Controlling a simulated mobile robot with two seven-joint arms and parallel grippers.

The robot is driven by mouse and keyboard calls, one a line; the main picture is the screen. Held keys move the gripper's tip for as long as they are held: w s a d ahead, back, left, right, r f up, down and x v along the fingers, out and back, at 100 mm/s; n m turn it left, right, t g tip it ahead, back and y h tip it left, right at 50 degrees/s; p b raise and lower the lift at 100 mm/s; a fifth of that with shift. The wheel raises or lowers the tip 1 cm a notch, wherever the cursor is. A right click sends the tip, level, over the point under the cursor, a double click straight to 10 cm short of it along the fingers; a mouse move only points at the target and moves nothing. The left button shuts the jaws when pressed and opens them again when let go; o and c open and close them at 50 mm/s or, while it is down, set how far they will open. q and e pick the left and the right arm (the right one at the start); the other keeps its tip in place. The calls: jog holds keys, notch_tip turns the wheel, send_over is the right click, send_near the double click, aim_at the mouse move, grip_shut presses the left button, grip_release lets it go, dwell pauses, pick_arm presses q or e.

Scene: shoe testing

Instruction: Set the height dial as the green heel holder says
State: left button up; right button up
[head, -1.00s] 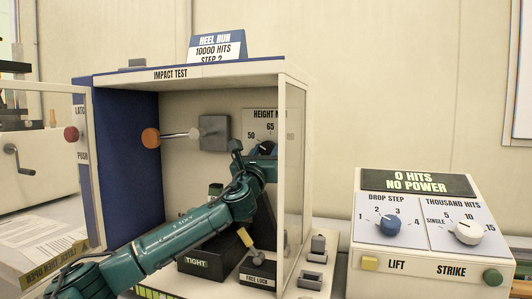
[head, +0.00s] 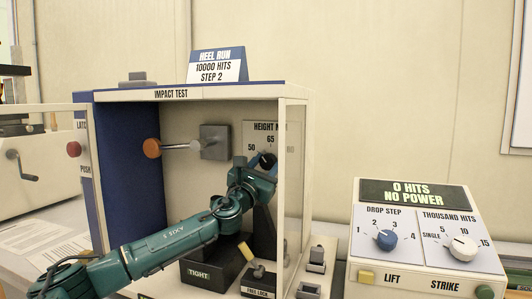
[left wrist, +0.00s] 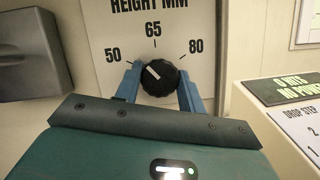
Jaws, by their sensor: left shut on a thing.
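The height dial (head: 268,159) is a black round knob on a white scale plate inside the impact test cabinet. In the left wrist view the dial (left wrist: 160,79) has a white pointer mark aimed up and left, between 50 and 65; the scale reads 50, 65, 80. My left gripper (head: 262,165) reaches into the cabinet and is shut on the dial. Its blue fingers (left wrist: 158,84) lie on either side of the knob. A dark block with a TIGHT label (head: 199,272) stands below, partly behind my arm. I cannot make out the green heel holder. My right gripper is out of view.
The cabinet (head: 196,90) has its door open on the left and a clear panel (head: 293,180) on the right. An orange-tipped striker (head: 153,148) sticks out left of the dial. A control box (head: 424,240) reads 0 HITS, NO POWER. A sign (head: 217,68) reads HEEL RUN, 10000 HITS, STEP 2.

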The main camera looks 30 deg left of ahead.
pick_arm(q)
jog(key=m+h+p, duration=0.1)
jog(key=m, duration=0.1)
jog(key=m+h+p, duration=0.1)
jog(key=m+p, duration=0.1)
jog(key=shift+a+r, duration=0.1)
jog(key=shift+r, duration=0.2)
jog(key=shift+m+g+h+p, duration=0.3)
jog(key=shift+m+h+p, duration=0.1)
jog(key=shift+m+p, duration=0.7)
jog(key=shift+m+g+h+p, duration=0.3)
jog(key=shift+m+h+p, duration=0.2)
jog(key=shift+m+p, duration=0.65)
jog(key=shift+f+m+p, duration=0.15)
jog(key=shift+m+p, duration=0.3)
jog(key=shift+m, duration=0.2)
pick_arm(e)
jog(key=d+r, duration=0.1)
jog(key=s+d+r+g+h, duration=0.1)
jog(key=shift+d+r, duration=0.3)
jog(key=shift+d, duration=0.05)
pick_arm(q)
jog(key=shift+f+g+h, duration=0.1)
jog(key=shift+g+h, duration=0.2)
jog(key=shift+h, duration=0.1)
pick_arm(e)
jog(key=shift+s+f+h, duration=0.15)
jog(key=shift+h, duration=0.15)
